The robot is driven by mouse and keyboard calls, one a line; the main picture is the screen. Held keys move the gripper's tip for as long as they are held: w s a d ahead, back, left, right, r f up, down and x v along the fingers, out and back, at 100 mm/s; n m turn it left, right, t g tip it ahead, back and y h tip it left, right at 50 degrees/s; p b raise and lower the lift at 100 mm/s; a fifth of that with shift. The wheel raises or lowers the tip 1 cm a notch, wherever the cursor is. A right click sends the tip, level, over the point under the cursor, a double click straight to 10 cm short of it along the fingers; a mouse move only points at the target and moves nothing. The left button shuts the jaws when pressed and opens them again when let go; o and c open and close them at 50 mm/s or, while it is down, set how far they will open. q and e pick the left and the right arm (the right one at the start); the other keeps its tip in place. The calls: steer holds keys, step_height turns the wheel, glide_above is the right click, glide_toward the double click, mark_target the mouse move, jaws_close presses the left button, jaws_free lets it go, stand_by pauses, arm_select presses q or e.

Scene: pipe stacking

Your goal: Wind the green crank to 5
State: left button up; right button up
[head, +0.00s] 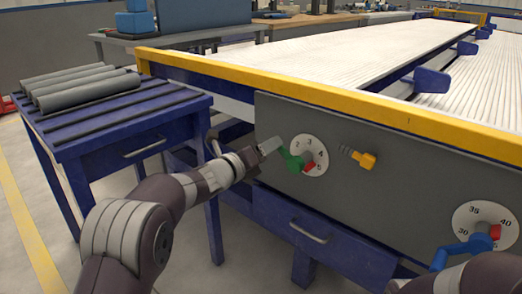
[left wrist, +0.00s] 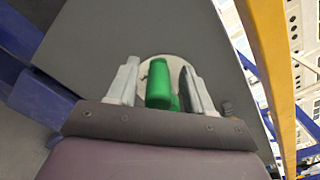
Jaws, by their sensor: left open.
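The green crank (head: 292,161) sits on the left side of a round white dial (head: 314,149) on the grey panel. Numbers run around the dial, and a red piece (head: 309,168) shows at its lower part. I cannot tell exactly which number the red piece marks. My left gripper (head: 271,146) is at the crank from the left. In the left wrist view, its two fingers (left wrist: 158,86) are open, with the green handle (left wrist: 158,84) between them and a gap on each side. Of my right arm, only a link shows at bottom right; its gripper is out of sight.
A yellow knob (head: 365,159) sticks out right of the dial. A second dial (head: 484,216) with a blue crank (head: 462,248) is at lower right. A blue bench (head: 105,137) with grey pipes (head: 82,89) stands left. A yellow rail (head: 330,97) runs above the panel.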

arm_select(q)
steer(key=p+v, duration=0.4)
steer(key=v, duration=0.8)
steer(key=shift+s+a+p, duration=0.15)
steer(key=shift+s+p, duration=0.05)
steer(key=shift+p, duration=0.1)
